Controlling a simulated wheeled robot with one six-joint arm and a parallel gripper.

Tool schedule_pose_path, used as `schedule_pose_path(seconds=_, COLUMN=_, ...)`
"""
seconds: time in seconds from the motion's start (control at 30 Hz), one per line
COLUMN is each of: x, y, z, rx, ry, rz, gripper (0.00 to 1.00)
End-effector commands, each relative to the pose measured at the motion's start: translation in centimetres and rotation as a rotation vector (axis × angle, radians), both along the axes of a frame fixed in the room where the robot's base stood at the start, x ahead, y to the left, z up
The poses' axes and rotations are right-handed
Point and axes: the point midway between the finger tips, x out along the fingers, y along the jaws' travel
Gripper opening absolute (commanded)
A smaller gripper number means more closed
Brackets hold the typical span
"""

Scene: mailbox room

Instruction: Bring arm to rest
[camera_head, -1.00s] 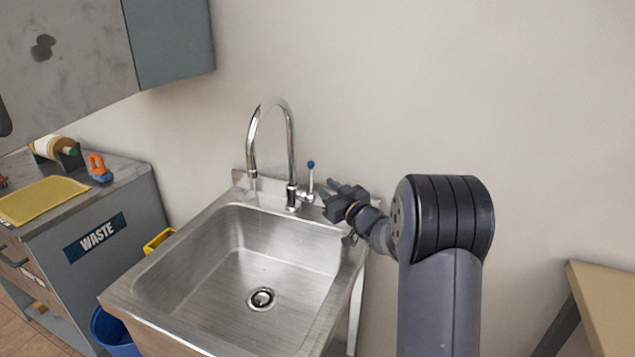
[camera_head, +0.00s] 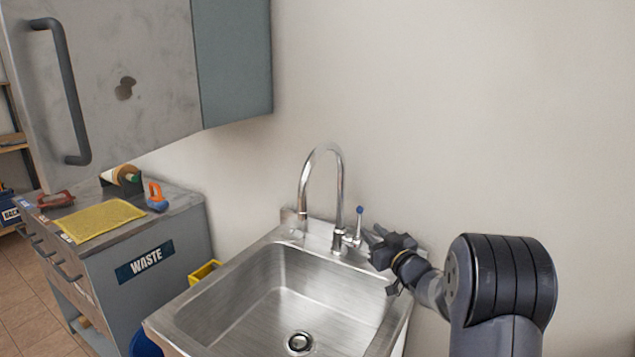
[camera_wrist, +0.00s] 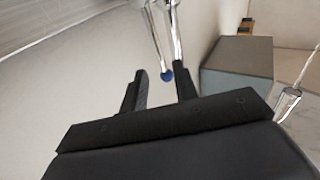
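My gripper (camera_head: 374,241) is at the right back corner of the steel sink, beside the faucet's lever. In the wrist view my gripper (camera_wrist: 162,88) shows two dark fingers spread apart with a gap between them. The blue-tipped lever (camera_head: 359,224) stands upright at the faucet base. In the wrist view the lever's blue tip (camera_wrist: 167,75) appears in line with the gap, beyond or near the fingertips; I cannot tell whether anything touches. Nothing is held. My arm reaches in from the lower right.
The steel sink (camera_head: 185,318) has a curved faucet (camera_head: 338,180). A wall cabinet (camera_head: 232,65) hangs at upper left. A grey WASTE cabinet (camera_head: 190,250) stands left, with a yellow cloth (camera_head: 100,220) and an orange-handled tool (camera_head: 156,196) on top. The wall (camera_head: 480,110) right of the faucet is bare.

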Motion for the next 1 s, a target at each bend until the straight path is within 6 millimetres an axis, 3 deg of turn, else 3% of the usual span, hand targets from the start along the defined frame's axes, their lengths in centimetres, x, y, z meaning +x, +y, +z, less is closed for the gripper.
schedule_pose_path(seconds=0.2, x=3.6, y=1.6, z=0.3, rx=0.002, ry=0.000, rz=0.002, gripper=0.28)
schedule_pose_path(seconds=0.43, x=6.6, y=2.9, z=0.5, rx=0.001, ry=0.000, rz=0.001, gripper=0.28)
schedule_pose_path(seconds=1.0, x=6.7, y=2.6, z=0.5, rx=0.022, ry=0.031, rz=0.001, gripper=0.28)
